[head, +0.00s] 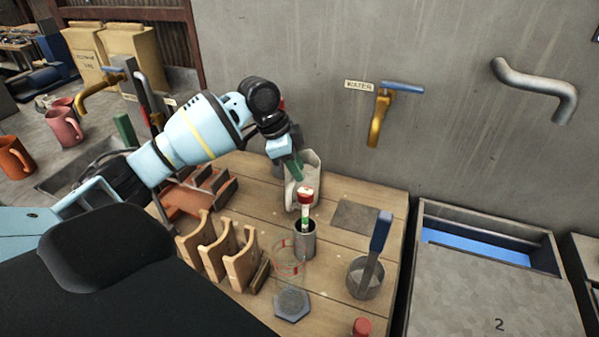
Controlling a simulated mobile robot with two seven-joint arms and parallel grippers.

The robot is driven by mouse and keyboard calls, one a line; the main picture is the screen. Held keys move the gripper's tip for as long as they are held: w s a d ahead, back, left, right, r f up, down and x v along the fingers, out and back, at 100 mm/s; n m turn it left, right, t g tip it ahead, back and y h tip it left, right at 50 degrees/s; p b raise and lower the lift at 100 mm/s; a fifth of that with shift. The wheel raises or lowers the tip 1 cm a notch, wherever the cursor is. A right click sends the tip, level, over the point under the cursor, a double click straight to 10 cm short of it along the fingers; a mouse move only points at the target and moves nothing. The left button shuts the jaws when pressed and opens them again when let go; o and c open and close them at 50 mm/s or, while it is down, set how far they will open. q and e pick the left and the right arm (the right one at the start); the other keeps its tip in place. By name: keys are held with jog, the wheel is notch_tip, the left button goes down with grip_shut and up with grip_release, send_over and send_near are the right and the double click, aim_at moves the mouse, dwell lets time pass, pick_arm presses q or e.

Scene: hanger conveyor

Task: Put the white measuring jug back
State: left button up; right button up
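The white measuring jug (312,166) stands on the wooden table (335,278) near the wall, behind a small red-capped container. My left gripper (293,167) reaches down from the upper left, its green-tipped fingers at the left part of the jug, overlapping it in the picture. I cannot tell whether the fingers are closed on the jug or only beside it. The gripper hides part of the jug's upper left side. A flat grey square (357,217) lies bare on the table to the right of the jug. My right gripper is out of view.
In front of the jug are a metal cup (304,243) holding the red-capped container (305,196), a clear cylinder (289,272) and a metal pot (364,281) with a blue-handled tool. A wooden rack (238,262) stands left. A water tap (380,112) juts from the wall.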

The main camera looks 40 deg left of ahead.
pick_arm(q)
jog(key=v, duration=0.9)
jog(key=shift+r, duration=0.3)
jog(key=shift+s, duration=0.1)
